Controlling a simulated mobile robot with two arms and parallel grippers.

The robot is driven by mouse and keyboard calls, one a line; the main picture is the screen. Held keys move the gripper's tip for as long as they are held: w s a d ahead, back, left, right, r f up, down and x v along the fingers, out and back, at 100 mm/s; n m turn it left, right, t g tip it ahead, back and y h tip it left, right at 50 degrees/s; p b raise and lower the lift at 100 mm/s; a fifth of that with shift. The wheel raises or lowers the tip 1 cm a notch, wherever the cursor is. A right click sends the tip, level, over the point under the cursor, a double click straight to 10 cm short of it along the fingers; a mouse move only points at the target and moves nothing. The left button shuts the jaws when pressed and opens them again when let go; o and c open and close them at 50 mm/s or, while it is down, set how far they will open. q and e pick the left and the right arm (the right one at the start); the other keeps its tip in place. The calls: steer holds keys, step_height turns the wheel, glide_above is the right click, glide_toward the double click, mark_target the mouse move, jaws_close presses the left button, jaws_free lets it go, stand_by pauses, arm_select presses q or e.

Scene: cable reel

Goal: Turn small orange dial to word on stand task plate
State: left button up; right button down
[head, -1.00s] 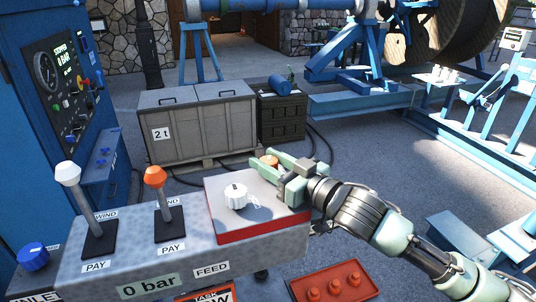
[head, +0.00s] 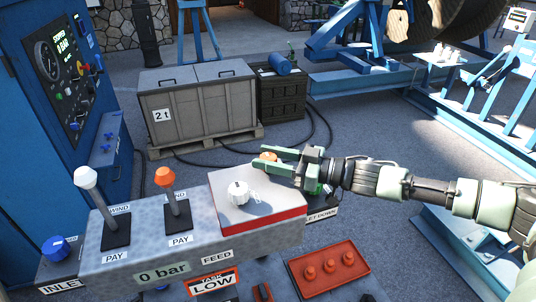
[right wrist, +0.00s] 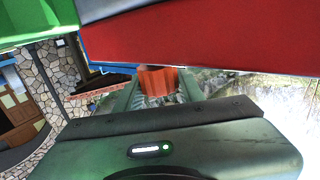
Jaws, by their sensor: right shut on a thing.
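The small orange dial (head: 268,157) is at the far right corner of the grey and red control box, partly hidden by my right gripper (head: 270,158). In the right wrist view the ribbed orange dial (right wrist: 157,83) sits between the two green fingers, which are shut on it. The dial's pointer and markings cannot be made out. The task plate (head: 212,282) at the front of the stand reads "TASK LOW". My left gripper is not in view.
A white knob (head: 238,192) is on the box top. Levers with a white knob (head: 85,177) and an orange knob (head: 164,176) stand to the left on the console. A red tray (head: 330,285) with several orange pegs lies right of the console.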

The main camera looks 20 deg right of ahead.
steer(key=shift+n+g, duration=0.3)
steer(key=shift+g, duration=0.1)
steer(key=c, duration=0.9)
jaws_free()
steer(key=b+v, duration=0.3)
steer(key=v, duration=0.4)
steer(key=shift+s+d+f, duration=0.1)
steer(key=shift+d+f, duration=0.05)
steer(key=shift+d, duration=0.2)
